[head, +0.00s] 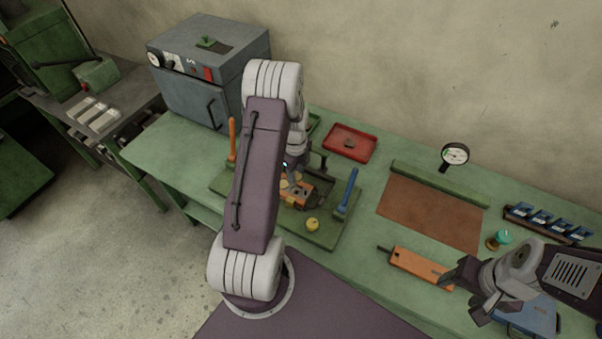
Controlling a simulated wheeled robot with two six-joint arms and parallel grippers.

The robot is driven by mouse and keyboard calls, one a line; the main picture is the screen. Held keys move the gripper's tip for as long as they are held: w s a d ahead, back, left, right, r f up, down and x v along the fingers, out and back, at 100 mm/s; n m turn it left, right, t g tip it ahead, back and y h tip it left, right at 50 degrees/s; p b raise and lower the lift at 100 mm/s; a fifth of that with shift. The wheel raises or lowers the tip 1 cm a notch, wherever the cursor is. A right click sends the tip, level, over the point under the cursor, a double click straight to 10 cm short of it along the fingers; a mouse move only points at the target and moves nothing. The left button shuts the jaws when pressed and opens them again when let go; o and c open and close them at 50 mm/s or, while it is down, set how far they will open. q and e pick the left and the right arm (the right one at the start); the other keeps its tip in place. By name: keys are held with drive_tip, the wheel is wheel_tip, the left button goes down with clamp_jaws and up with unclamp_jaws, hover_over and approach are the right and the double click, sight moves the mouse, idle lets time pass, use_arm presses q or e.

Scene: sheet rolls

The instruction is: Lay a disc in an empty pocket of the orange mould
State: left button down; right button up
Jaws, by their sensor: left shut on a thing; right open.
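The orange mould (305,186) lies on the green tray (322,238) at the middle of the bench, partly hidden by my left arm. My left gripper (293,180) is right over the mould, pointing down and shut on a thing. That thing looks like a disc but is mostly hidden. A yellow round piece (312,224) sits on the tray in front of the mould. I cannot make out which pockets are empty. My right gripper (466,294) is open and empty at the bench's right front, near an orange flat tool (420,266).
A blue-handled tool (347,190) and an orange-handled one (232,139) stand at the tray's sides. A red tray (349,143) lies behind. A brown mat (428,212), a dial gauge (455,154) and a blue rack (548,222) are to the right. A grey oven (190,100) stands at left.

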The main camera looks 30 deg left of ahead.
use_arm(q)
drive_tip(key=shift+a+f, duration=0.2)
drive_tip(key=shift+d+f+b, duration=0.45)
drive_tip(key=shift+f+b, duration=0.35)
drive_tip(key=shift+b, duration=0.05)
drive_tip(key=shift+f+b, duration=0.35)
drive_tip(key=f+b, duration=0.2)
drive_tip(key=f, duration=0.1)
drive_tip(key=shift+a+f+b, duration=0.2)
drive_tip(key=shift+f+b, duration=0.05)
drive_tip(key=shift+b, duration=0.1)
drive_tip(key=shift+d+f+b, duration=0.1)
drive_tip(key=shift+f+b, duration=0.4)
drive_tip(key=shift+f, duration=0.3)
drive_tip(key=shift+s, duration=0.1)
